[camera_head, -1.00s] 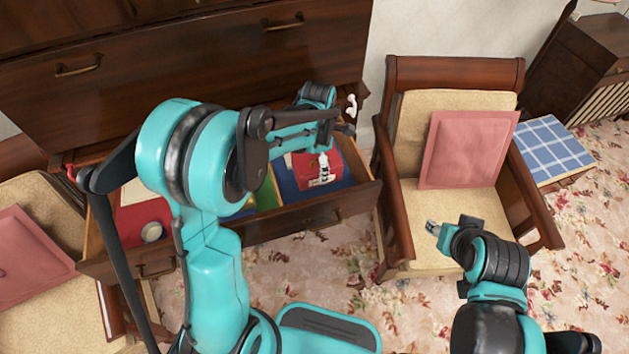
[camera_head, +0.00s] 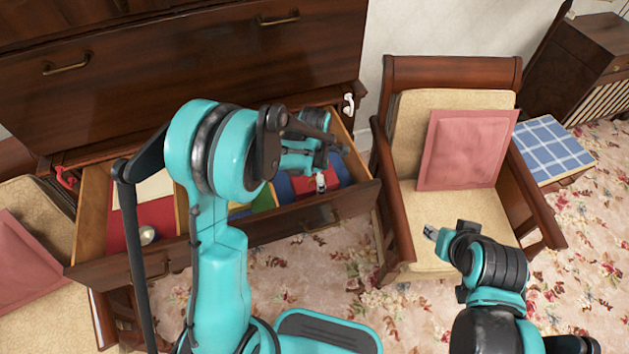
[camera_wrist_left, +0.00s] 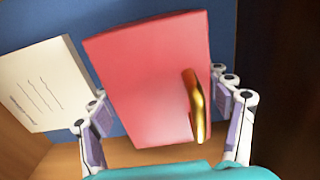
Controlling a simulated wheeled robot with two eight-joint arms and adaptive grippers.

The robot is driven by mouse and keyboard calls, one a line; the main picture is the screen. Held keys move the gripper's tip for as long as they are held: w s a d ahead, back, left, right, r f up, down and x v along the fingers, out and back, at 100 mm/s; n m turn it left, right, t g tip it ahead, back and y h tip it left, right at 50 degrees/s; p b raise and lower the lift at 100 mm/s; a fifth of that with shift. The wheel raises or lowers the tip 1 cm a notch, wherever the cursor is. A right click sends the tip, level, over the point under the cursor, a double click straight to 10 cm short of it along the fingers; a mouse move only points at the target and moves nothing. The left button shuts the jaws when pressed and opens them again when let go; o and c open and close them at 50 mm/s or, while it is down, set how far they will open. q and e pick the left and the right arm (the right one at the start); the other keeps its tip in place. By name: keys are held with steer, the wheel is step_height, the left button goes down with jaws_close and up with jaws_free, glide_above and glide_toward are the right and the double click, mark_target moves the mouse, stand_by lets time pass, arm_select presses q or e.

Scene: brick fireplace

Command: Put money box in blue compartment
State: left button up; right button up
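The money box is a red box (camera_wrist_left: 150,80) with a gold handle (camera_wrist_left: 196,105) in the left wrist view. It sits between the spread fingers of my left gripper (camera_wrist_left: 165,105), with a gap at the left finger, over the blue floor (camera_wrist_left: 70,18). In the head view, my left gripper (camera_head: 320,182) reaches down into the blue compartment (camera_head: 342,173) at the right of the open drawer. Part of the red box (camera_head: 302,188) shows beside it; my arm hides the rest. My right gripper (camera_head: 431,232) is away over the chair seat, too small to judge.
The open drawer (camera_head: 110,262) also has a red compartment (camera_head: 150,213) with a small round metal object (camera_head: 147,235), and a green one (camera_head: 263,201). An armchair (camera_head: 395,190) stands close at the right.

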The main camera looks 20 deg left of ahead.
arm_select(q)
steer(key=o, duration=0.4)
steer(key=shift+r+p, duration=0.3)
steer(key=shift+p, duration=0.05)
step_height(320, 180, up, 12)
steer(key=p, duration=0.3)
steer(key=shift+f, duration=0.25)
steer(key=shift+s+a+r+m+t, duration=0.45)
steer(key=shift+s+r+m+t, duration=0.9)
steer(key=shift+s+m, duration=2.15)
steer(key=shift+s+a+r+m+t, duration=0.5)
steer(key=shift+s+r+m+t, duration=1)
steer(key=shift+m, duration=3.25)
steer(key=shift+s+a+r+m+t, duration=0.6)
steer(key=shift+s+r+m, duration=1)
steer(key=shift+s+m, duration=2.2)
steer(key=shift+w+d+f+m, duration=0.1)
steer(key=shift+w+d+m, duration=0.05)
steer(key=shift+w+m, duration=0.2)
